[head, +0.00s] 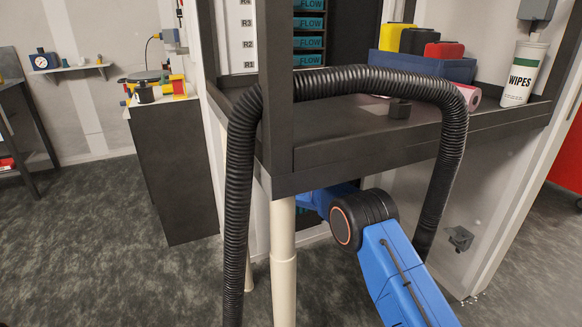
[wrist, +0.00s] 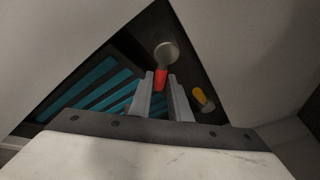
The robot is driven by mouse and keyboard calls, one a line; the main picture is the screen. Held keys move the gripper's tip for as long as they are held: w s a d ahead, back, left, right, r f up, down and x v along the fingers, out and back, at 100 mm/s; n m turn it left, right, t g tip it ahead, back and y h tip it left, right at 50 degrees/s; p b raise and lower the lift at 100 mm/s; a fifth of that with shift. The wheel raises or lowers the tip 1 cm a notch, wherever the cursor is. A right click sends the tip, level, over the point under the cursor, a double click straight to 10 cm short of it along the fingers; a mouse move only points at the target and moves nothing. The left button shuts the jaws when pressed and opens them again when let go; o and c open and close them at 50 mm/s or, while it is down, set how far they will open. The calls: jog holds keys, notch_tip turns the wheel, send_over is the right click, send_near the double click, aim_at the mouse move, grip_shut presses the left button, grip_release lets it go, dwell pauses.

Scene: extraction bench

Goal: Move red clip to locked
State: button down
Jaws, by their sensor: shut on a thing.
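The red clip (wrist: 161,80) shows in the wrist view as a small red lever below a round grey part (wrist: 167,52). My gripper (wrist: 163,86) has its two grey fingers shut on the red clip, close to the round part. Part of the clip is hidden between the fingers. In the head view my blue arm reaches under the bench, and the gripper and red clip are hidden behind the bench front and post.
A yellow-handled part (wrist: 203,97) sits right of my fingers, and teal slats (wrist: 95,92) lie to the left. Pale panels close in on both sides. In the head view a black corrugated hose (head: 350,80) arches over my arm, and a pale pipe (head: 284,262) stands left of it.

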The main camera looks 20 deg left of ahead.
jog(key=shift+s+a+f+m+g+y, duration=0.2)
jog(key=shift+s+a+m+g, duration=0.2)
jog(key=shift+m+g, duration=0.55)
jog(key=shift+s+a+f+m+g+y, duration=0.25)
jog(key=shift+s+m+g, duration=0.25)
jog(key=shift+m, duration=0.9)
jog(key=shift+s+a+f+m+g+y, duration=0.2)
jog(key=shift+s+a+m+g, duration=0.25)
jog(key=shift+m+g, duration=0.5)
jog(key=c, duration=1.6)
grip_release()
jog(key=shift+c, duration=0.2)
